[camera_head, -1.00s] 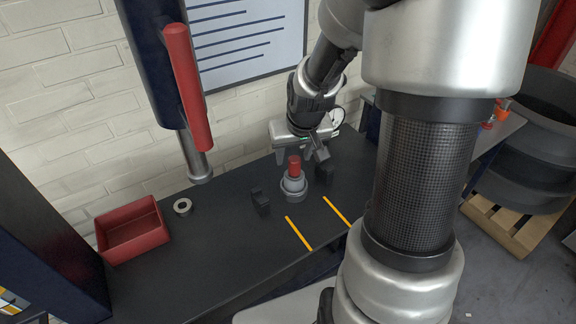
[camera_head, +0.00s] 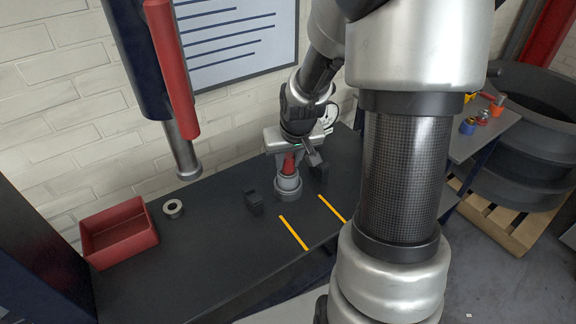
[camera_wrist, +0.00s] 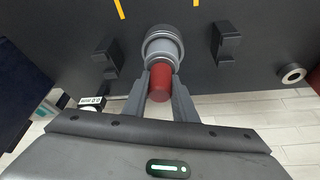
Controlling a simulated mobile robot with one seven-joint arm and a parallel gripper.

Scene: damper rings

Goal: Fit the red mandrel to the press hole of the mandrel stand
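The red mandrel (camera_head: 289,163) stands upright in a stepped grey round piece (camera_head: 288,188) on the dark bench; this piece seems to be the mandrel stand. In the wrist view the red mandrel (camera_wrist: 160,84) shows its rounded end, with the grey round piece (camera_wrist: 162,46) beyond it. My gripper (camera_wrist: 164,80) has one finger on each side of the mandrel. I cannot tell whether the fingers touch it. In the head view my gripper (camera_head: 293,160) is at the mandrel's upper part and partly hides it. A press hole is not clearly visible.
Dark blocks (camera_head: 253,202) (camera_head: 320,172) stand on both sides of the grey piece. A loose metal ring (camera_head: 173,208) and a red bin (camera_head: 120,234) lie to the left, near the press ram (camera_head: 183,152). Yellow lines (camera_head: 293,232) mark the clear front of the bench.

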